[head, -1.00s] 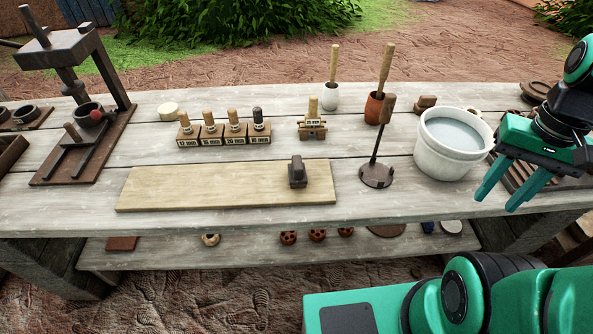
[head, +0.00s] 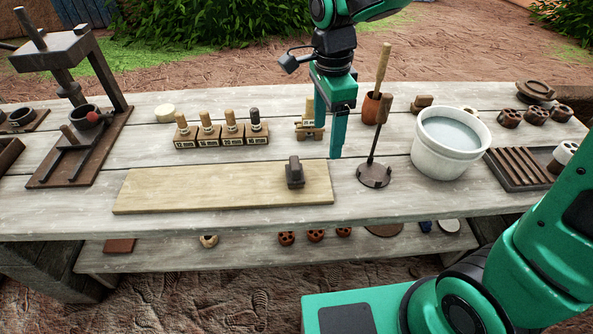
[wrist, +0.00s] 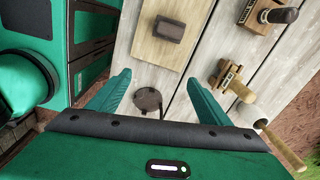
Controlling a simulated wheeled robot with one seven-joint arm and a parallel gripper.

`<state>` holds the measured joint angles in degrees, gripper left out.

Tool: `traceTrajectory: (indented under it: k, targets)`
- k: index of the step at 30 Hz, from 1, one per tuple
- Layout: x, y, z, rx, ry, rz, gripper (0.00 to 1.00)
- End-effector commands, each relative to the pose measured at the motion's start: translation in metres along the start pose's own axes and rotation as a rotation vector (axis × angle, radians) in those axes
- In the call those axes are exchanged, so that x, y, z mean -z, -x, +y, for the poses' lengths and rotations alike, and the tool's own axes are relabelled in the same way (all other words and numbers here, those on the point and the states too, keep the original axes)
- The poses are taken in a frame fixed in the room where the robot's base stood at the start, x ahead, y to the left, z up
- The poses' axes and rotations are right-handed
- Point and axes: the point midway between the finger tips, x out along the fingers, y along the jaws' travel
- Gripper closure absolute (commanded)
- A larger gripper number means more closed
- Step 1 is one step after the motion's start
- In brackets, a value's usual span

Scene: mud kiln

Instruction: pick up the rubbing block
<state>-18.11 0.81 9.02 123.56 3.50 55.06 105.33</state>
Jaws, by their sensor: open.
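The rubbing block, which I take to be the small dark brown block (head: 295,173), rests near the right end of a pale wooden board (head: 200,188) on the table. In the wrist view the block (wrist: 169,28) lies on the board (wrist: 158,52), beyond the fingertips. My gripper (head: 328,140) points down above the table, behind and to the right of the block. It is open and empty, and it also shows in the wrist view (wrist: 158,77). It is apart from the block.
A dark round-based tool (head: 374,175) with an upright rod stands right of the board, close to the gripper. A white water bucket (head: 450,145) is farther right. Several labelled wooden stamps (head: 222,135) stand behind the board. A press (head: 70,110) stands at the left.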

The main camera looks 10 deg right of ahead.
Motion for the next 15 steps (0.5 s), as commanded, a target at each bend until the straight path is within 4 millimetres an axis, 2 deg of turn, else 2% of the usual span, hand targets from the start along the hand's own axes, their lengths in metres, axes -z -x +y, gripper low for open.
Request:
traceTrajectory:
  k: [1,3,6,11,15]
  targets:
    - [-0.020,-0.003,-0.004,-0.004,-0.027,-0.006,0.28]
    - [-0.041,-0.006,-0.007,-0.006,-0.070,-0.014,0.28]
    - [-0.060,-0.008,-0.010,-0.007,-0.114,-0.022,0.28]
    - [-0.071,-0.020,-0.010,-0.011,-0.139,-0.025,0.28]
    - [-0.071,-0.041,-0.009,-0.012,-0.140,-0.025,0.28]
